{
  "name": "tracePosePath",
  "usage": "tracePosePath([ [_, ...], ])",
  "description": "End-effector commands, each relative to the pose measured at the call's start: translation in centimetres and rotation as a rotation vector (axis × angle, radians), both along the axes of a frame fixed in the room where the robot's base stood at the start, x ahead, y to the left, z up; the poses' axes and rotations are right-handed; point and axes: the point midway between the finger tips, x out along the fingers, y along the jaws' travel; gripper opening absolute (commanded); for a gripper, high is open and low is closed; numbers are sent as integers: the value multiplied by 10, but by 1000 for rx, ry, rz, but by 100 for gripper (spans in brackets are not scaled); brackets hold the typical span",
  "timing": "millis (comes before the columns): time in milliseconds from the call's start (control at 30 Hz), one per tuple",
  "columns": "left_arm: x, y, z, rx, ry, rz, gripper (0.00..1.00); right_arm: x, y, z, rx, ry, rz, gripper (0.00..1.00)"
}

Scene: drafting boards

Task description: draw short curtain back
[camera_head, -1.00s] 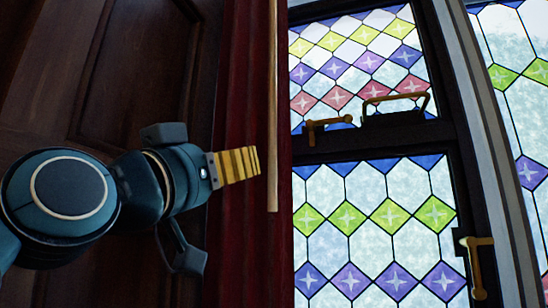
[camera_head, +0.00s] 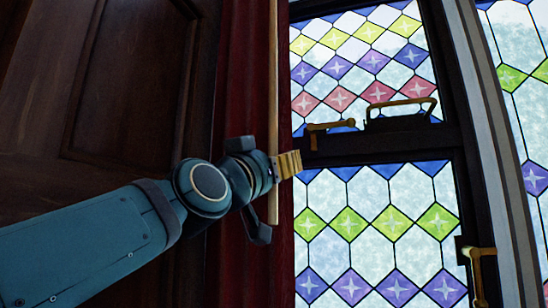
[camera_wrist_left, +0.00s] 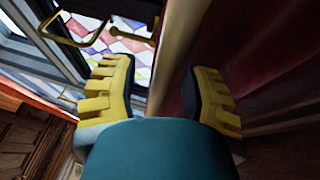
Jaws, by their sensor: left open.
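A narrow dark red curtain (camera_head: 243,90) hangs between the dark wood panelling and the window, and its red cloth fills the right of the left wrist view (camera_wrist_left: 275,70). A thin pale wooden rod (camera_head: 273,70) hangs down in front of it. My left gripper (camera_head: 290,164) is open and crosses the rod near its lower end, hiding a short stretch of it. In the left wrist view the two yellow ribbed fingers (camera_wrist_left: 162,78) stand apart, with a blurred brown upright strip between them that looks like the rod. I cannot tell whether they touch it. My right gripper is out of view.
A stained-glass window (camera_head: 370,230) with a dark frame fills the right. Brass handles (camera_head: 330,127) stick out from its crossbar near my fingers, and another handle (camera_head: 478,262) sits lower right. Dark wood panelling (camera_head: 120,90) stands on the left.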

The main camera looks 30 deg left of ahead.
Motion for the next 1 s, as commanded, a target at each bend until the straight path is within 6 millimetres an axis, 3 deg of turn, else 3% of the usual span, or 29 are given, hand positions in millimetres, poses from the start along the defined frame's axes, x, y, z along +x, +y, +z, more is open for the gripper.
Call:
tracePosePath([
  [300, 1, 0, 0, 0, 0, 0, 46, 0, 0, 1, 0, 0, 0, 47],
  [433, 1, 0, 0, 0, 0, 0, 0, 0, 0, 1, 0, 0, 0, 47],
  [767, 0, 3, 0, -1, -2, -2, 0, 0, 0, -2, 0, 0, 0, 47],
  [1000, -9, 33, 0, -4, -9, -3, 0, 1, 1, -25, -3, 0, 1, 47],
])
